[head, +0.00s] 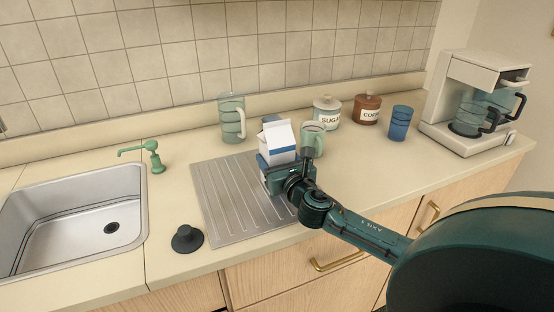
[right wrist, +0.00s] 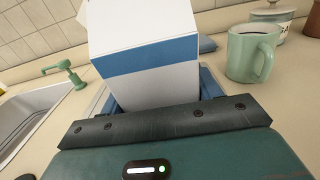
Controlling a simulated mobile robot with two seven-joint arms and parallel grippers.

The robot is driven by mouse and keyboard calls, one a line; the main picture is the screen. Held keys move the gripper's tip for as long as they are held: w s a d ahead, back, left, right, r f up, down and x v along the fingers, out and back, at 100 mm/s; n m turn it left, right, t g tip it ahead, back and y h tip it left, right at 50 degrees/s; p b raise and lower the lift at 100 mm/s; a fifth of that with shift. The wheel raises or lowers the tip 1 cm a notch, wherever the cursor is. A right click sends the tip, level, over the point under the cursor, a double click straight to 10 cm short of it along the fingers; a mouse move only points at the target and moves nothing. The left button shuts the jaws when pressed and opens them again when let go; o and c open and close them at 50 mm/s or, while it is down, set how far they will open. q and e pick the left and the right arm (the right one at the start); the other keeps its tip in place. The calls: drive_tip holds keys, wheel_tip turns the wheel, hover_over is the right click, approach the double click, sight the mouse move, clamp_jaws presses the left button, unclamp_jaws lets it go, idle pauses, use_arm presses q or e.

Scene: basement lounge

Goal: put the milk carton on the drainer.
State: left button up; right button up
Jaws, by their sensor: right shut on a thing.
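The milk carton (head: 279,142) is white with a blue band and a gabled top. It stands roughly upright at the far right corner of the drainer (head: 222,205), a ribbed metal plate beside the sink. My right gripper (head: 273,160) is shut on the carton's lower part. In the right wrist view the carton (right wrist: 150,62) fills the space between the blue fingers (right wrist: 158,95). The carton's base is hidden by the gripper, so I cannot tell whether it touches the drainer. My left gripper is not in view.
A sink (head: 75,220), green tap (head: 154,157) and black stopper (head: 187,239) lie left. A glass pitcher (head: 232,118), green mug (head: 313,138), sugar jar (head: 327,110), coffee jar (head: 367,108), blue cup (head: 400,123) and coffee maker (head: 475,103) stand behind and right. Most of the drainer is clear.

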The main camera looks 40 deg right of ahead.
drive_tip(key=shift+f, duration=0.15)
drive_tip(key=o, duration=1.1)
drive_tip(key=v, duration=0.6)
drive_tip(key=b+v, duration=0.1)
drive_tip(key=v, duration=0.5)
drive_tip(key=shift+r, duration=0.25)
